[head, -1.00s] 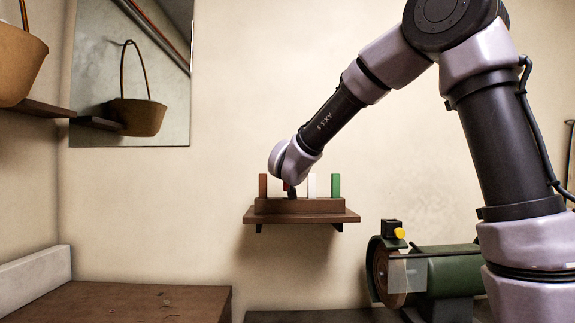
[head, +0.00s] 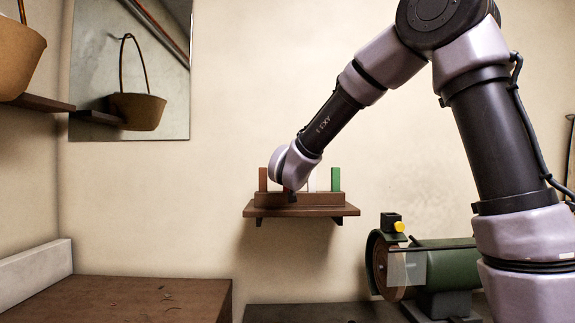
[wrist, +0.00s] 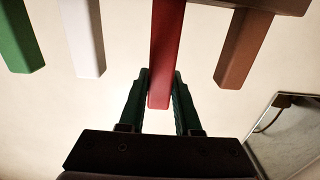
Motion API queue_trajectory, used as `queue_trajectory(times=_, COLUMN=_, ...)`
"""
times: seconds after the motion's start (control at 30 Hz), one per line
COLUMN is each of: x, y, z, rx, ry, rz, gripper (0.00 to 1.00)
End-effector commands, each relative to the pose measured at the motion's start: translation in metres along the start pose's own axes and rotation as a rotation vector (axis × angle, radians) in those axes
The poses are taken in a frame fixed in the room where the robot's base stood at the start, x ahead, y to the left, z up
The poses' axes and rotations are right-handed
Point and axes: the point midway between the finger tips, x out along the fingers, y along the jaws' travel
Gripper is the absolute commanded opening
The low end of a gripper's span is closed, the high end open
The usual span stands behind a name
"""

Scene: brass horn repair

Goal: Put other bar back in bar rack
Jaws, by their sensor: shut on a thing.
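My gripper (wrist: 160,78) is shut on a red bar (wrist: 167,40), with one dark green finger on each side of it. The bar's free end shows between the fingers; its other end runs out of the wrist view at the top, so I cannot tell whether it is seated. The bar rack (head: 320,199) is a brown block on a small wall shelf. It holds a brown bar (head: 263,179), a white bar (head: 312,181) and a green bar (head: 336,179), all upright. My gripper (head: 289,188) is at the rack between the brown and white bars, hiding most of the red bar.
The wall shelf (head: 257,213) has little bare room around the rack. A green bench grinder (head: 445,267) stands below right. A brown bench (head: 120,300) is at lower left. A mirror (head: 88,60) and a basket (head: 20,60) are at upper left.

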Motion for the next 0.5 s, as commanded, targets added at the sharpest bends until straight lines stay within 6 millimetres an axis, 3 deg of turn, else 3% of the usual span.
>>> queue_trajectory(times=0.5, x=0.000, y=0.000, z=0.013, rx=-0.001, ry=0.000, rz=-0.001, gripper=0.00)
